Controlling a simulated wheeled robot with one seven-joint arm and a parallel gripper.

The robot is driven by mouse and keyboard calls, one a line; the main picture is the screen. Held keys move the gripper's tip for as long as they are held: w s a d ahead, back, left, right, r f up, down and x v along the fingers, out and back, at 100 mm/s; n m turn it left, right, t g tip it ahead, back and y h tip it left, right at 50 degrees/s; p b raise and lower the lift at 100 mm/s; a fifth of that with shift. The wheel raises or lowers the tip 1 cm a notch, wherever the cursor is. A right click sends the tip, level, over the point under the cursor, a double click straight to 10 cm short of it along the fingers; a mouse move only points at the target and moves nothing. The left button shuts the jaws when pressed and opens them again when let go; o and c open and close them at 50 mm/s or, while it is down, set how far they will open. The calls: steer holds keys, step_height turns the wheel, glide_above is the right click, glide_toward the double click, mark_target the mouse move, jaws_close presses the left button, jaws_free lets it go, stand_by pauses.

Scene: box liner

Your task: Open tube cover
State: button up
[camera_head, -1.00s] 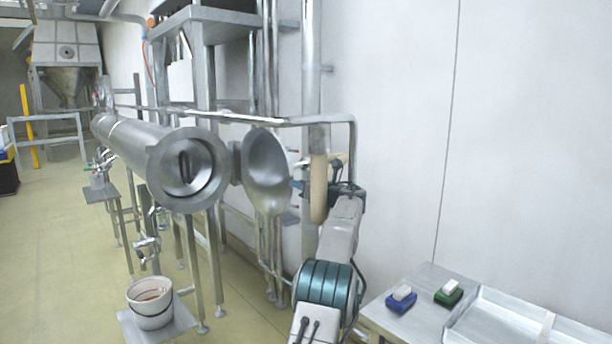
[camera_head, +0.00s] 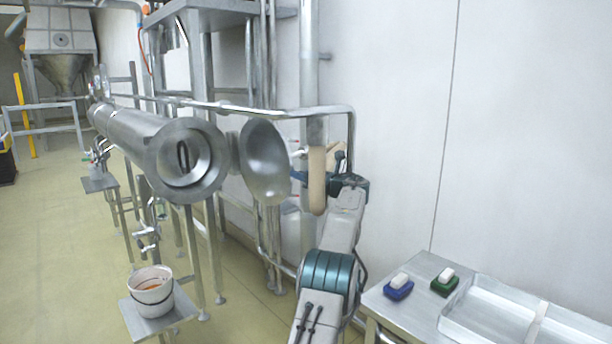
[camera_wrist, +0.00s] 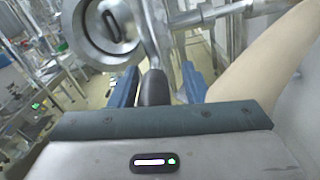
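The steel tube (camera_head: 150,140) lies horizontally, its round end facing me, with a recessed inner face and a dark slot. The tube's end also shows in the wrist view (camera_wrist: 85,38). The domed steel cover (camera_head: 264,165) stands swung out to the right of the tube end, its hollow side visible. My gripper (camera_head: 297,177) is at the cover's right edge, partly hidden. In the wrist view my gripper's blue fingers (camera_wrist: 160,88) are apart, with a dark handle (camera_wrist: 154,88) between them. A gap shows beside the right finger.
Steel pipes and posts stand behind the cover. A table (camera_head: 425,270) with a blue and a green brush is at lower right. A white bucket (camera_head: 151,292) stands on a low stand at lower left.

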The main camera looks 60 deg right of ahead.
steer(key=shift+w+a+r, duration=0.1)
steer(key=shift+w, duration=0.1)
steer(key=b+v, duration=0.3)
steer(key=v, duration=1.1)
